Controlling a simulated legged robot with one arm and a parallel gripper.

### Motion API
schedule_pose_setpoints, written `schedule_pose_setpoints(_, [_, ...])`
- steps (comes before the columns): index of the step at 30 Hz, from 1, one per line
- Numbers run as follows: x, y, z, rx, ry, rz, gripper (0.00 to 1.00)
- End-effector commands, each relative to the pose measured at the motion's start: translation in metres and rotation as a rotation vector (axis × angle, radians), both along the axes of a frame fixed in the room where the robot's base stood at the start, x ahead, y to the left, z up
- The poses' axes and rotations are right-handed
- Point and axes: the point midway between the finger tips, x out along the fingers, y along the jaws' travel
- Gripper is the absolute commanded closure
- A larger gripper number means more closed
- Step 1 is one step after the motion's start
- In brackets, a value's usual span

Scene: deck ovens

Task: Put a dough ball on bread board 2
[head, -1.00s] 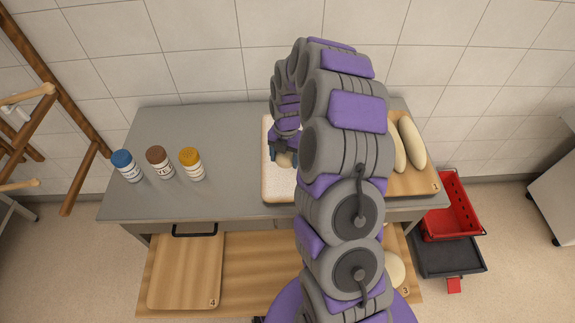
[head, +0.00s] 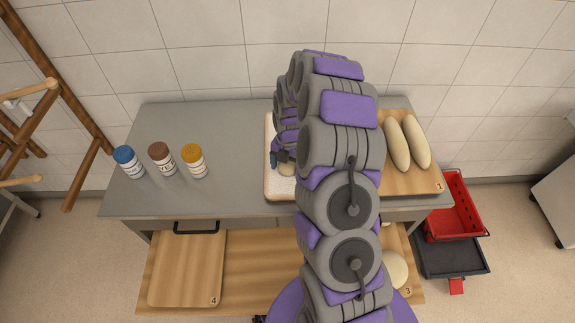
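My gripper (head: 281,160) is over a pale, white-topped tray (head: 270,190) on the grey counter, partly hidden by my arm. A small tan dough ball (head: 286,169) shows right at the fingertips. I cannot tell whether the fingers are closed on it or only beside it. Board 1 (head: 412,184) is on the counter at the right with two long pale loaves (head: 408,142). Board 4 (head: 185,270), at the lower left, is bare. Board 3 (head: 405,272), at the lower right, bears a round dough piece (head: 395,270). No label 2 is visible; my arm hides the middle.
Blue-, brown- and yellow-capped jars (head: 161,158) stand at the counter's left. The counter (head: 230,130) between them and the tray is clear.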

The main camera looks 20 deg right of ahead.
Motion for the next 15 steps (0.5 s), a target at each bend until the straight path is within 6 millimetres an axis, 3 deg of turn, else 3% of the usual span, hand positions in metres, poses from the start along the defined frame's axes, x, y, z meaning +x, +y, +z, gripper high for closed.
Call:
schedule_pose_setpoints(3, [0.0001, 0.0003, 0.0002, 0.0, 0.0, 0.0, 0.05])
schedule_pose_setpoints(15, [0.001, -0.001, 0.008, 0.001, -0.002, 0.0, 0.05])
